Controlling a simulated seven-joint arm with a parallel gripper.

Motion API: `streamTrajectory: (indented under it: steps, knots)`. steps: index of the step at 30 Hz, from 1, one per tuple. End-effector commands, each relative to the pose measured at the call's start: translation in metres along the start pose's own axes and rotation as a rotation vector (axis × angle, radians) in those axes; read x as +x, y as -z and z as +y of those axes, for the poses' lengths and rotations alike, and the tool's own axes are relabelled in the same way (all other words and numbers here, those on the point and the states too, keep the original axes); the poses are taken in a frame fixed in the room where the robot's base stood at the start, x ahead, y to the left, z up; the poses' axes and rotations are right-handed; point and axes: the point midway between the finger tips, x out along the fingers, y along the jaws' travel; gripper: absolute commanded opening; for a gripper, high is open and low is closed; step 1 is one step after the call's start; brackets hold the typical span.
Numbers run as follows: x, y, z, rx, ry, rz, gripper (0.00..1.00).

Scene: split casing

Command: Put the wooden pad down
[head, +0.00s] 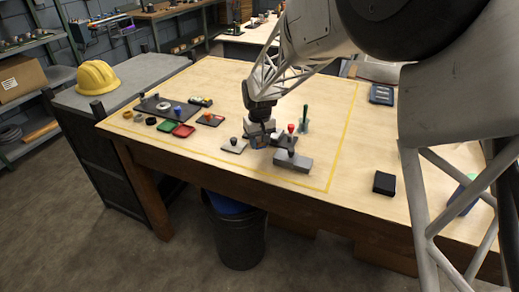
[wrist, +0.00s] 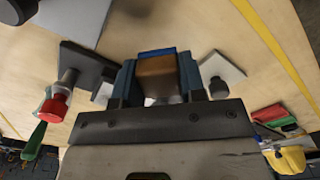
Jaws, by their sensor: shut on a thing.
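My gripper (wrist: 158,82) is shut on the wooden pad (wrist: 157,72), a brown block with a blue strip along one edge, held between the two blue-grey fingers. In the head view my gripper (head: 260,138) is low over the table, between a light plate with a dark knob (head: 234,147) and a grey block (head: 292,162). The pad cannot be made out clearly in the head view. I cannot tell whether the pad touches anything beneath it.
A dark plate (wrist: 90,62) lies close to the gripper, with a red-topped knob (wrist: 55,104) beside it. A green upright handle (head: 305,114) stands behind. Red tray (head: 183,131) and green tray (head: 167,126) lie left. A black block (head: 384,183) sits right.

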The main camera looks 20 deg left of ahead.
Motion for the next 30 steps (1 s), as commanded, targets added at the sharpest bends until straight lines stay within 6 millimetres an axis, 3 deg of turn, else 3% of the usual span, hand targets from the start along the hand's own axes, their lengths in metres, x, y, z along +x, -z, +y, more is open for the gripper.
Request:
streamTrajectory:
  steps: [5, 15, 30]
  knots:
    - [0.004, 0.0, 0.0, 0.0, 0.0, -0.001, 0.16]
    - [0.034, 0.0, 0.0, 0.0, 0.0, 0.0, 0.16]
    - [0.039, 0.0, 0.0, 0.0, 0.0, -0.001, 0.16]
